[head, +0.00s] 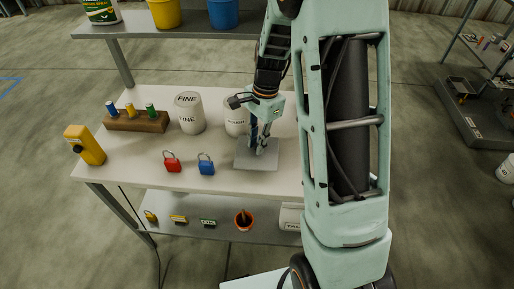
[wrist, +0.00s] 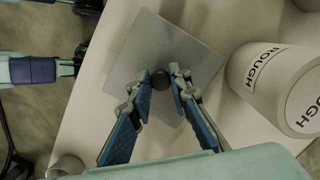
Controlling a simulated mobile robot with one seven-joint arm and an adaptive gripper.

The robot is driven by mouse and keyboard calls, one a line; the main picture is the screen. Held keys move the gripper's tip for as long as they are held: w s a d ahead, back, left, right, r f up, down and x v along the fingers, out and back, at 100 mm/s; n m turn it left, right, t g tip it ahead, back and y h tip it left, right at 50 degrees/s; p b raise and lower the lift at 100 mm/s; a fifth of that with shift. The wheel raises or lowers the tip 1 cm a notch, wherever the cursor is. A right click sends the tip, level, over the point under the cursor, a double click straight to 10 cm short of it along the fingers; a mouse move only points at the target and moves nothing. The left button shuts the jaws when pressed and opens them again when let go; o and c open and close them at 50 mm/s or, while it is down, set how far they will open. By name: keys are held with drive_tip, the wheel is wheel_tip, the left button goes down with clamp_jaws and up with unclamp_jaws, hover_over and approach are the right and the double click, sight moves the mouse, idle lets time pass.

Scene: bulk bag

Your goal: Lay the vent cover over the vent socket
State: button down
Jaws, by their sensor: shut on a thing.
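The vent cover appears to be the flat grey square plate (head: 243,159) under my gripper, near the front of the bench. In the wrist view the plate (wrist: 148,45) has a small round dark knob (wrist: 160,80) at its middle. My gripper (head: 258,150) points down, and its blue-padded fingers (wrist: 161,84) are closed around the knob. I cannot tell whether the plate touches the bench top or is just above it. I cannot identify the vent socket for sure. A grey round-topped object (wrist: 68,165) at the lower left of the wrist view is partly cut off.
The bench (head: 130,164) holds a FINE canister (head: 189,113), a ROUGH canister (wrist: 275,78) close by the plate, a red padlock (head: 172,164), a blue padlock (head: 206,167), a yellow device (head: 86,146) and a wooden block (head: 137,121). My arm hides the bench's right part.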

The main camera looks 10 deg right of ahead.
drive_tip(key=shift+s+f, duration=0.1)
drive_tip(key=shift+f, duration=1.25)
drive_tip(key=shift+f, duration=0.15)
drive_tip(key=c, duration=1.8)
unclamp_jaws()
